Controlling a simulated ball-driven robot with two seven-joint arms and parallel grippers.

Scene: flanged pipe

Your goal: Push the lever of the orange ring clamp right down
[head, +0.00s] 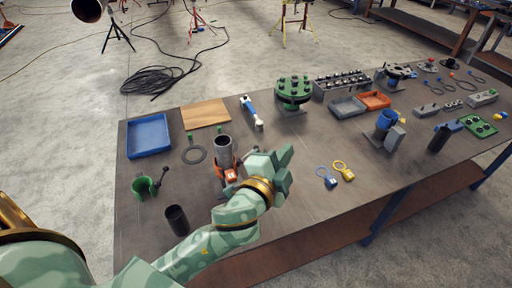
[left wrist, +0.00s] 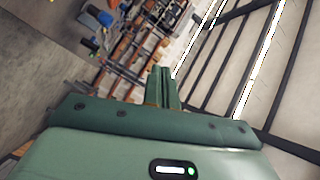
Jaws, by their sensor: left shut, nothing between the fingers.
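The orange ring clamp (head: 230,176) is at the foot of an upright grey pipe (head: 223,152) on the dark table, in the head view. My left gripper and wrist cover part of its right side, and I cannot make out how its lever stands. My left gripper (head: 285,160) is just right of the clamp, above the table, its fingers pointing to the upper right. Its fingers are shut and empty, which also shows in the left wrist view (left wrist: 162,88). That view looks across the room, without the clamp. My right gripper is out of view.
A green clamp (head: 144,186) and a dark cylinder (head: 177,220) stand left of my left arm. A flat ring (head: 194,153), a blue tray (head: 148,136) and a wooden board (head: 205,114) lie behind. Blue and yellow padlock-like tags (head: 343,171) lie to the right.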

